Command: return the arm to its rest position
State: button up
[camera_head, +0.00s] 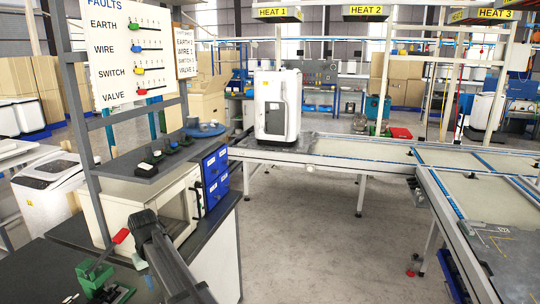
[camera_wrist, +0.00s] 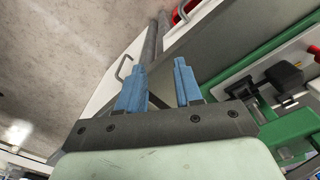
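My gripper (camera_wrist: 160,72) shows in the wrist view with two blue fingers set apart. Nothing shows between them, so it is open and empty. In the head view a dark arm link (camera_head: 168,258), which looks like mine, reaches over the front of the dark bench (camera_head: 70,236). The fingers are hard to make out there. A green device (camera_head: 100,280) stands on the bench to the left of this link. Green parts (camera_wrist: 245,85) also show close to the right of the fingers in the wrist view. I cannot tell whether anything touches.
A grey post (camera_head: 88,130) rises at the left, beside the faults board (camera_head: 130,50). A conveyor (camera_head: 350,150) runs at the right. Floor (camera_head: 300,230) between is clear.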

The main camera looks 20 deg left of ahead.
jog(key=w+d+f+m, duration=0.2)
jog(key=w+d+f, duration=0.25)
jog(key=d, duration=0.65)
jog(key=w+d+f+m, duration=0.1)
jog(key=w+d+f, duration=0.4)
jog(key=d, duration=0.5)
jog(key=w+d+f+m, duration=0.2)
jog(key=w+d+f, duration=0.3)
jog(key=d, duration=0.6)
jog(key=s+d+f+m, duration=0.2)
jog(key=s+d+f, duration=0.15)
jog(key=d, duration=0.85)
jog(key=s+d+f+m, duration=0.25)
jog(key=d+f, duration=0.25)
jog(key=d, duration=0.7)
jog(key=s+d+f+m, duration=0.2)
jog(key=s+d+f, duration=0.2)
jog(key=d, duration=0.8)
jog(key=s+f+g, duration=0.3)
jog(key=s+f, duration=0.7)
jog(key=s, duration=0.5)
jog(key=s+f+g, duration=0.3)
jog(key=s+f, duration=0.7)
jog(key=s, duration=0.5)
jog(key=shift+d+f+g, duration=0.15)
jog(key=shift+f+g, duration=0.15)
jog(key=shift+g, duration=0.1)
